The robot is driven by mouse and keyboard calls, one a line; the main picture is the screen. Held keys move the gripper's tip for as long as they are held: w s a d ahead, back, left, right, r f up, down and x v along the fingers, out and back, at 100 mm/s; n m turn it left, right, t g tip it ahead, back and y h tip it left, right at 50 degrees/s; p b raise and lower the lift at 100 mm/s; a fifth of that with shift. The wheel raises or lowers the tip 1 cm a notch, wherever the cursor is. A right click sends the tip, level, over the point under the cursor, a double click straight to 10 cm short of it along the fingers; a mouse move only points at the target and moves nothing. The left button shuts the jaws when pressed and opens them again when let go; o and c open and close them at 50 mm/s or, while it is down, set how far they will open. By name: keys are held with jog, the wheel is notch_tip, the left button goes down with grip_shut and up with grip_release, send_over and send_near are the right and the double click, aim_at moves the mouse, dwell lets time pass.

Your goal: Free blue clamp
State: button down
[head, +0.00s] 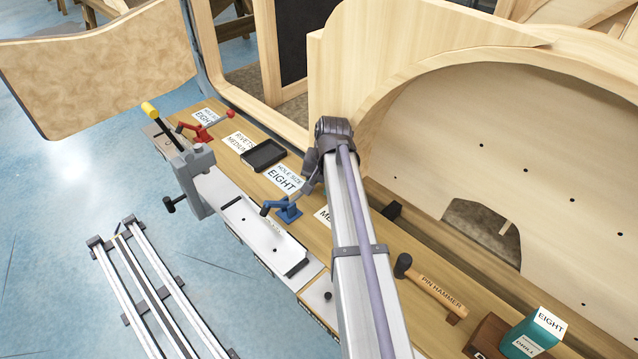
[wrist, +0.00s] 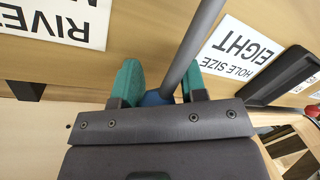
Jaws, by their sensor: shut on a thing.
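The blue clamp (head: 287,210) sits on the wooden bench behind the grey steel bed in the head view. Its blue tip points left and its grey lever rises to the right toward my arm. In the wrist view the grey lever rod (wrist: 202,45) runs up between my two teal fingers. A blue knob (wrist: 153,98) shows between them, partly hidden by the gripper body. My gripper (wrist: 162,82) is shut on this blue handle end. In the head view my arm hides most of the gripper.
A red clamp (head: 203,131) stands farther back, near a black tray (head: 263,156) and a "HOLE SIZE EIGHT" card (head: 283,178). A pin hammer (head: 432,288) and teal drill box (head: 533,335) lie to the right. A curved wooden bodyframe (head: 420,90) rises behind the bench.

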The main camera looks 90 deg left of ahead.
jog(key=shift+s+d, duration=0.25)
jog(key=shift+d, duration=0.15)
jog(key=c, duration=1)
grip_release()
jog(key=shift+s, duration=0.1)
jog(key=shift+c, duration=0.2)
jog(key=shift+o, duration=0.8)
jog(key=shift+r, duration=0.1)
jog(key=shift+o, duration=0.5)
jog(key=shift+a, duration=0.1)
jog(key=r+p, duration=0.3)
jog(key=w+r+p, duration=0.1)
jog(key=r+p, duration=0.3)
jog(key=w+r+p, duration=0.1)
jog(key=r+p, duration=0.3)
jog(key=shift+d, duration=0.25)
jog(key=shift+f, duration=0.25)
